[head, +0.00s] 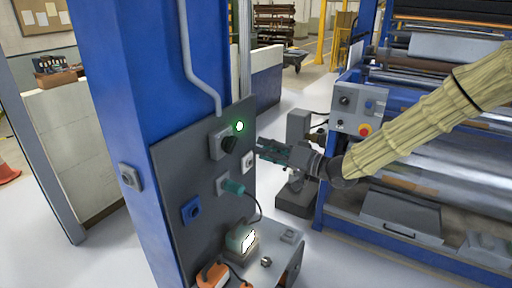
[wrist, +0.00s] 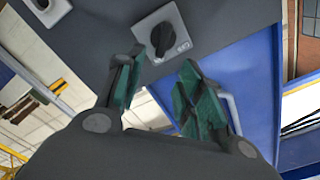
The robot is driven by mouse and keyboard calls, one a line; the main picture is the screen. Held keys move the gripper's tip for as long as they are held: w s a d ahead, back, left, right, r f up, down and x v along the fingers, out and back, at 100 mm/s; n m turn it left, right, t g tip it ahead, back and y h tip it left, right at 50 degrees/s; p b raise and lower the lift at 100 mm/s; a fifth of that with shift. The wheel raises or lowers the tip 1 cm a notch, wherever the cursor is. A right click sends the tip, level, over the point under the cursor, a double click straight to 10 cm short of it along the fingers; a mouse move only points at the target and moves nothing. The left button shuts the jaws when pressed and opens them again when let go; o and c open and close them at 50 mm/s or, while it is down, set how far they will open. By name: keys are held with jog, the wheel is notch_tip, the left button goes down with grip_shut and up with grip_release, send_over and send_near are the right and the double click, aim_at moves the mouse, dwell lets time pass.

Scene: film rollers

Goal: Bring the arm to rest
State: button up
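My arm in a tan ribbed sleeve (head: 430,122) reaches in from the right, stretched out towards a dark grey panel (head: 185,170) on a blue column. My gripper (head: 260,149) is at the panel's right edge, near a black rotary knob (head: 229,145) on a grey plate. In the wrist view my gripper (wrist: 160,76) has its two green-padded fingers spread apart with nothing between them. The black knob (wrist: 162,39) shows just beyond the fingertips, apart from them. A green lamp (head: 239,126) is lit beside the knob.
The blue column (head: 125,70) stands left of my gripper. A small shelf (head: 275,262) with several items juts out below the panel. A roller machine (head: 440,150) with a control box (head: 357,109) stands behind and below my arm. Pale floor shows between column and machine.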

jog(key=shift+s+d, duration=0.3)
jog(key=shift+d, duration=0.05)
jog(key=shift+f, duration=0.15)
jog(key=s+d+f+m+g+h+b, duration=0.1)
jog(key=s+f+h+b, duration=0.3)
jog(key=f, duration=0.9)
jog(key=s+f+m+g+h+p, duration=0.1)
jog(key=s+f, duration=0.5)
jog(key=f, duration=0.7)
jog(key=s+d+f+m+g+h+b, duration=0.1)
jog(key=s+f+h+b, duration=0.3)
jog(key=f, duration=0.9)
jog(key=s+d+f+g+h, duration=0.2)
jog(key=s+f, duration=0.4)
jog(key=s, duration=0.4)
jog(key=s+d+f+g+h+b, duration=0.1)
jog(key=s+d+f+g, duration=0.2)
jog(key=s, duration=0.8)
jog(key=s+d+f+n+g+h, duration=0.1)
jog(key=s+d+f, duration=0.4)
jog(key=s+f, duration=0.6)
jog(key=shift+d+f+g+h+b, duration=0.15)
jog(key=shift+g+h+b, duration=0.2)
jog(key=shift+g+h, duration=0.45)
